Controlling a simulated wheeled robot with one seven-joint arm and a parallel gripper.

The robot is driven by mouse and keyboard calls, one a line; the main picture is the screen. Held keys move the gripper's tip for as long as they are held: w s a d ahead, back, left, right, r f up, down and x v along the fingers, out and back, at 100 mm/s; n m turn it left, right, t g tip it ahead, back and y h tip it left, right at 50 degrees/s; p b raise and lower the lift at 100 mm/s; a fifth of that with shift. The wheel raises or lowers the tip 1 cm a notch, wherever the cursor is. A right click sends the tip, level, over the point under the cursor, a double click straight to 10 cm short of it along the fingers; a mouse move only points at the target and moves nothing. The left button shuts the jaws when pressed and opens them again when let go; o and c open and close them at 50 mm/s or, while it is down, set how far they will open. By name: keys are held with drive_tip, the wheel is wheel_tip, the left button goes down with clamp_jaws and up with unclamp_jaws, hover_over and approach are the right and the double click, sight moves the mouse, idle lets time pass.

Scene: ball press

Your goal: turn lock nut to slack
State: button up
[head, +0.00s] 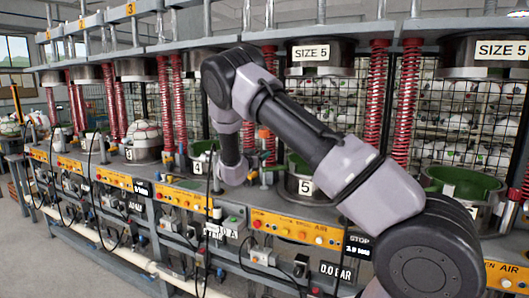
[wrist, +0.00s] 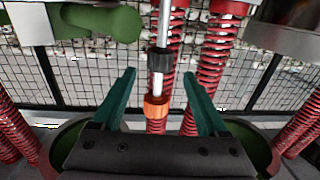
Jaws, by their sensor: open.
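In the wrist view my gripper (wrist: 160,78) is open, with its two green fingers on either side of an upright metal rod (wrist: 166,22). A black collar (wrist: 160,60) sits on the rod near the fingertips. An orange collar (wrist: 156,105) sits lower, between the fingers, with gaps on both sides. I cannot tell for sure which collar is the lock nut. In the head view an orange piece (head: 264,133) shows beside my arm, and my fingers are hidden behind my arm.
Red coil springs (wrist: 210,60) stand close behind the rod, with wire mesh (wrist: 85,75) beyond. Green-lined press pots (head: 463,183) line the bench. A yellow control panel (head: 296,230) runs along its front. Size 5 press heads (head: 320,72) hang above.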

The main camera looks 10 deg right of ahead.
sight(263, 151)
drive_tip(key=shift+x, duration=2.8)
clamp_jaws()
